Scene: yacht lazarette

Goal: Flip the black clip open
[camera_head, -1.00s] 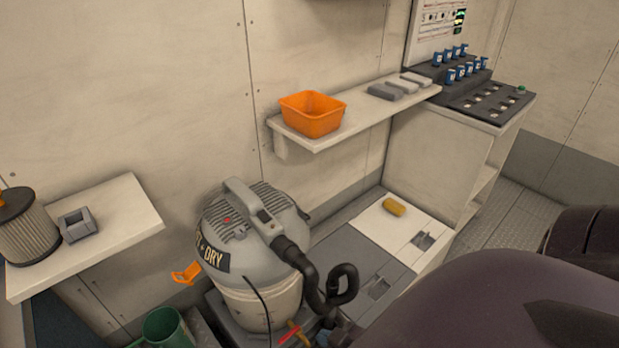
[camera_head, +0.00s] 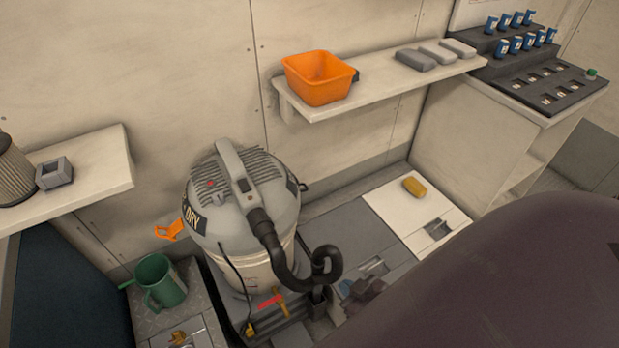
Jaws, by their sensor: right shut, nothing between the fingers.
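A grey wet-and-dry vacuum (camera_head: 250,200) stands in the middle on a low base. A small black clip (camera_head: 303,186) shows at the right edge of its lid rim; it is too small to tell how it sits. An orange clip (camera_head: 172,230) sticks out from the left side of the vacuum. My right gripper (camera_head: 347,288) is low, right of the vacuum and close to its black hose, partly hidden by my large dark arm. It is shut and empty, apart from the black clip. My left gripper is not in view.
The black hose (camera_head: 285,275) loops out at the vacuum's right front. An orange basket (camera_head: 318,85) and grey blocks are on the wall shelf. A yellow sponge (camera_head: 413,187) lies on the white hatch. A green jug (camera_head: 160,282) stands at lower left.

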